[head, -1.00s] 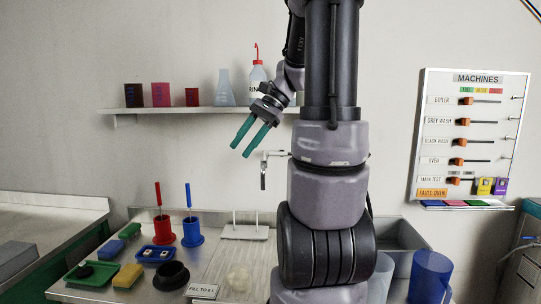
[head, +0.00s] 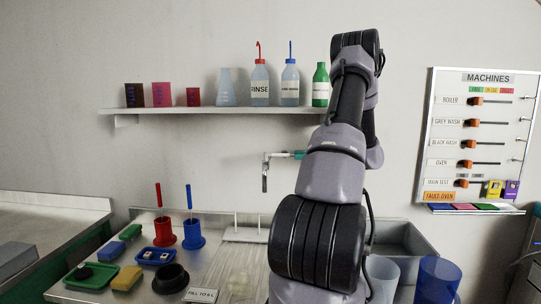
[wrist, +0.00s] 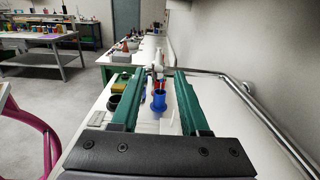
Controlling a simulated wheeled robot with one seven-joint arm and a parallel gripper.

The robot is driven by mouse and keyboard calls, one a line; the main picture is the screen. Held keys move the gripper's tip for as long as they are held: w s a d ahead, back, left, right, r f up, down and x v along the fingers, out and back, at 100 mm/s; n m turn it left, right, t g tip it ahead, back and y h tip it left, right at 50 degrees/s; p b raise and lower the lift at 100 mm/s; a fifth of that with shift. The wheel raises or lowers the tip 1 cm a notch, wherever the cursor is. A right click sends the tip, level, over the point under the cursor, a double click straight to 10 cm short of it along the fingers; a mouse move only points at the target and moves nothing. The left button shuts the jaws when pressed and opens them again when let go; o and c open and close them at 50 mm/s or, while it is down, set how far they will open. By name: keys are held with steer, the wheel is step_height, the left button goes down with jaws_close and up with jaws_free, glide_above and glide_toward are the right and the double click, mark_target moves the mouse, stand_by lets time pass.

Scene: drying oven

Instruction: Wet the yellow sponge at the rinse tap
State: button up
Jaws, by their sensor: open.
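The yellow sponge (head: 127,278) lies at the front left of the steel counter, beside a green tray (head: 88,284). My gripper is mostly hidden behind my arm in the head view; a bit of green finger shows just right of the tap. In the wrist view my gripper (wrist: 160,78) is open, its two green fingers apart with nothing held between them. A metal fitting shows beyond the fingertips; I cannot tell whether it is the tap.
Red (head: 164,232) and blue (head: 193,235) holders with brushes, a blue tray (head: 157,262) and a black bowl (head: 170,279) stand on the counter. A shelf (head: 220,110) with bottles is above the tap. A sink (head: 405,242) and blue jug (head: 437,280) are at right.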

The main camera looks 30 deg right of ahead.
mark_target(273, 154)
steer(key=x, duration=1)
steer(key=shift+w+a, duration=0.15)
steer(key=shift+a, duration=0.1)
steer(key=shift+c, duration=0.3)
jaws_close()
steer(key=shift+r, duration=0.1)
stand_by(0.6)
